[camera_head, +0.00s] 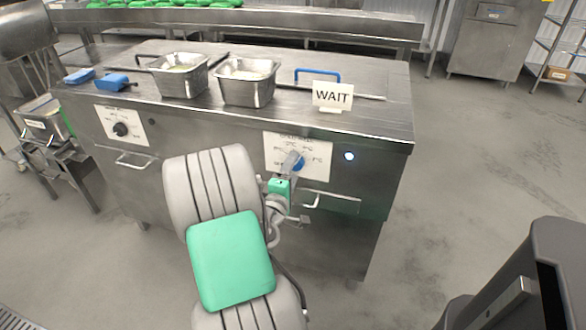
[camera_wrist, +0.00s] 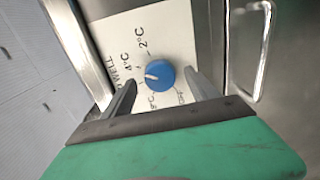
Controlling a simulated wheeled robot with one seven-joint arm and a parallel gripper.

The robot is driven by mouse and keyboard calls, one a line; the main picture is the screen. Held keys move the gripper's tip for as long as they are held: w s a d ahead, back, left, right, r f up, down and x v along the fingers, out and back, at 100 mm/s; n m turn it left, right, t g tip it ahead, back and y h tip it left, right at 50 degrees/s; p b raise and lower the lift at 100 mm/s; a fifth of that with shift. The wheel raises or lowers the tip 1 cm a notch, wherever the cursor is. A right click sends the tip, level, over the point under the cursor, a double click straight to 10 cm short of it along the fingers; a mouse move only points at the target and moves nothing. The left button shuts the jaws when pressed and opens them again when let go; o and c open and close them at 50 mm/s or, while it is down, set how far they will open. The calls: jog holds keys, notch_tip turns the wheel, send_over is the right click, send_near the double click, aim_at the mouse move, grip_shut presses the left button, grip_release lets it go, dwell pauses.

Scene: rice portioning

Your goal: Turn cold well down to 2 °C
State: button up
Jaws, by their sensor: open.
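The blue cold-well knob (camera_head: 299,164) sits on a white dial plate (camera_head: 313,149) on the counter's front. In the wrist view the knob (camera_wrist: 166,68) carries a white pointer line. The line points left, towards the 4 °C side; the 2 °C label (camera_wrist: 150,42) is further up the plate. My gripper (camera_wrist: 161,77) is open, with one finger on each side of the knob. I cannot tell whether the fingers touch it. In the head view my gripper (camera_head: 291,162) partly covers the knob and dial.
A lit indicator (camera_head: 349,156) is right of the dial, and a handle (camera_head: 330,202) is below. A second dial with a black knob (camera_head: 121,129) is at left. Two steel pans (camera_head: 247,93), blue-handled tools (camera_head: 116,84) and a WAIT sign (camera_head: 333,95) are on top.

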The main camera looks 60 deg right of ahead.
jog(key=shift+w+d, duration=0.15)
jog(key=shift+d, duration=0.6)
jog(key=shift+c, duration=0.3)
jog(key=c, duration=1.3)
jog(key=shift+m+b, duration=0.3)
jog(key=shift+m, duration=0.1)
jog(key=shift+m+b, duration=2.9)
jog(key=shift+m, duration=1.1)
